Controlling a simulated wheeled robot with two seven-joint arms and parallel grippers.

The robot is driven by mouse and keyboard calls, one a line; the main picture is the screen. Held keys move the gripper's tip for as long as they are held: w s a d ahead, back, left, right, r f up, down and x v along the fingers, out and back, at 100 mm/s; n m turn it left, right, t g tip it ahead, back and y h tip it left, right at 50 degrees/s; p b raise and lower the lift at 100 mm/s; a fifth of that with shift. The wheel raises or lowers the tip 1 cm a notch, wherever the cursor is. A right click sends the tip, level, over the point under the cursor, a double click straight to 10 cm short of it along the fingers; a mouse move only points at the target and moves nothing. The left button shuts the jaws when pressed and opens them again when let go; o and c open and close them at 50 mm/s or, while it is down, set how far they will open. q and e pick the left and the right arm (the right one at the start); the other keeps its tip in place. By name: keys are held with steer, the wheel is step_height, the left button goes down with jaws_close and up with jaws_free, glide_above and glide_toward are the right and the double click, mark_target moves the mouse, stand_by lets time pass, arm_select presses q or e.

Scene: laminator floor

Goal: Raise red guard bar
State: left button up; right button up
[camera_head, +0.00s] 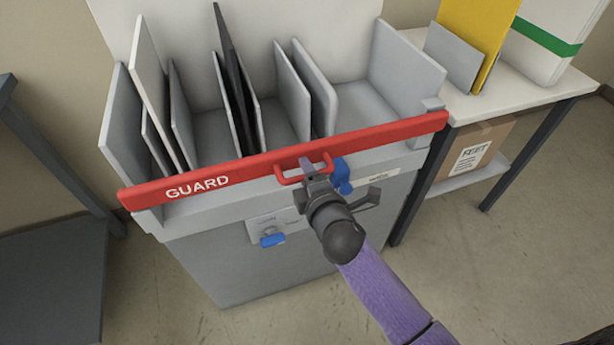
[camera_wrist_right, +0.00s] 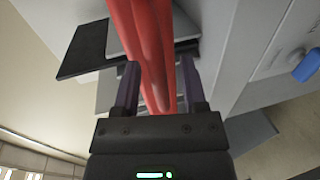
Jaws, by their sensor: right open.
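The red guard bar (camera_head: 235,176), marked GUARD, lies across the front of the grey slotted rack (camera_head: 190,260), slightly sloped up to the right. A red handle loop (camera_head: 287,177) stands out from its middle. My right gripper (camera_head: 308,170) is at this handle. In the right wrist view, the red bar and handle (camera_wrist_right: 150,50) run between the two fingers of my right gripper (camera_wrist_right: 162,85). The fingers are apart, with a gap beside the red part, so it is open around it. My left gripper is not in view.
Grey and dark panels (camera_head: 235,85) stand in the rack behind the bar. Blue knobs (camera_head: 272,239) sit on its front. A white-topped table (camera_head: 530,95) with a yellow board (camera_head: 480,35) and a cardboard box (camera_head: 470,155) stands right. A dark table (camera_head: 50,270) stands left.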

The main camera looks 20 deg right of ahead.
jaws_close()
stand_by(0.4)
stand_by(0.4)
stand_by(0.6)
